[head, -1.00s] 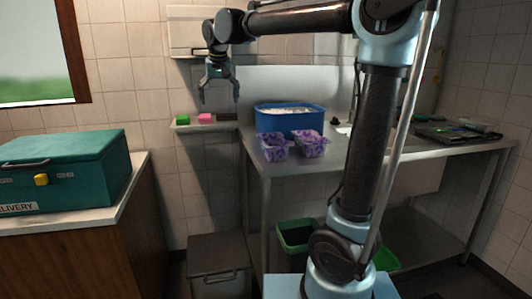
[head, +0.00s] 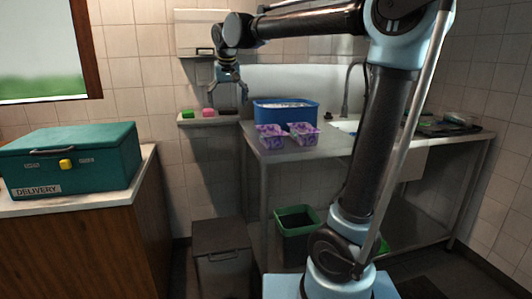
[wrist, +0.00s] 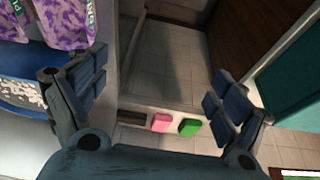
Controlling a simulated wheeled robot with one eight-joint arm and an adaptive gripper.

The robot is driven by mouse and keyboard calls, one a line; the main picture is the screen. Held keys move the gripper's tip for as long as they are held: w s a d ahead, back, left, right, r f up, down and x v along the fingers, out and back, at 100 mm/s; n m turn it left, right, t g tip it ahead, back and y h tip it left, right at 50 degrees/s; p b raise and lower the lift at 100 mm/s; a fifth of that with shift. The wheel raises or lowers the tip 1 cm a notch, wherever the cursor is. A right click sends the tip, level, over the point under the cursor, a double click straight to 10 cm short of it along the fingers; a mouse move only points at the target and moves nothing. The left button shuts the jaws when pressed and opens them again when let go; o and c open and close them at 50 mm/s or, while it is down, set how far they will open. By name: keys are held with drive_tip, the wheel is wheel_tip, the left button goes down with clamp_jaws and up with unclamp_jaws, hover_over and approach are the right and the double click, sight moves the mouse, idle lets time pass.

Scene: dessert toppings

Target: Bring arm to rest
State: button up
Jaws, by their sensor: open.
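My gripper (head: 229,92) hangs from the raised arm in the head view, fingers pointing down, in front of the tiled wall and close to the small wall shelf. It is open and empty. In the wrist view the spread fingers of my gripper (wrist: 155,100) show on both sides, with nothing between them but the view down to the floor and the shelf.
A wall shelf (head: 205,121) holds a green block (head: 187,114) and a pink block (head: 208,113). A metal table (head: 350,148) carries a blue tub (head: 284,118) and two purple patterned cups (head: 270,138). A teal delivery box (head: 70,160) stands on the left counter. Bins stand below.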

drive_tip(key=s+d+f, duration=0.4)
drive_tip(key=d, duration=0.3)
drive_tip(key=s+d+f+m, duration=0.1)
drive_tip(key=s+d+f, duration=0.3)
drive_tip(key=d, duration=0.4)
drive_tip(key=s+d+f, duration=0.3)
drive_tip(key=d+f, duration=0.1)
drive_tip(key=d, duration=0.3)
drive_tip(key=s+d+f+g, duration=0.1)
drive_tip(key=s+d+f, duration=0.4)
drive_tip(key=s+f, duration=0.3)
drive_tip(key=s+d+f+m+h, duration=0.1)
drive_tip(key=s+d+f, duration=0.5)
drive_tip(key=s+f, duration=0.3)
wheel_tip(320, 180, down, 3)
drive_tip(key=shift+s+r+g, duration=0.1)
drive_tip(key=shift+s+g, duration=0.15)
drive_tip(key=shift+g, duration=0.15)
drive_tip(key=shift+d, duration=0.1)
